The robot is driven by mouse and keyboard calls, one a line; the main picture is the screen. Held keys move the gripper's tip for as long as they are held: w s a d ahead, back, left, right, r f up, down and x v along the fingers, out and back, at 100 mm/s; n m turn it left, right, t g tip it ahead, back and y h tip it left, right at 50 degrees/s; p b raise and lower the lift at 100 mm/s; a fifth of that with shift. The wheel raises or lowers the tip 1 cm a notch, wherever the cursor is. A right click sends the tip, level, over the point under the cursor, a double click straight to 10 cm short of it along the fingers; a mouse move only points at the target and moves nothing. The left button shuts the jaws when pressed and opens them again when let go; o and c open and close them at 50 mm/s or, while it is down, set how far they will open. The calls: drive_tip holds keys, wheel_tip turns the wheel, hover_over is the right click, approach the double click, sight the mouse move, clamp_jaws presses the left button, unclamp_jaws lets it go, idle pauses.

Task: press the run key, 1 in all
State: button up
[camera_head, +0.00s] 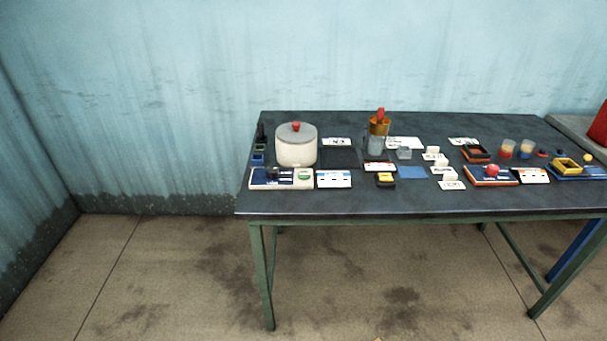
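The key's label cannot be read at this size, so I cannot tell for certain which part is the run key. A low white and blue panel (281,178) lies at the table's front left, with a dark knob-like part and a small green patch (305,175) on its right. My gripper is not in view.
The dark table (400,202) has a clear front strip. A white pot (296,149) with a red lid knob stands behind the panel. An amber vessel (379,127), a clear beaker (375,146), white cards, small blocks and cups (507,149) crowd the middle and right.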

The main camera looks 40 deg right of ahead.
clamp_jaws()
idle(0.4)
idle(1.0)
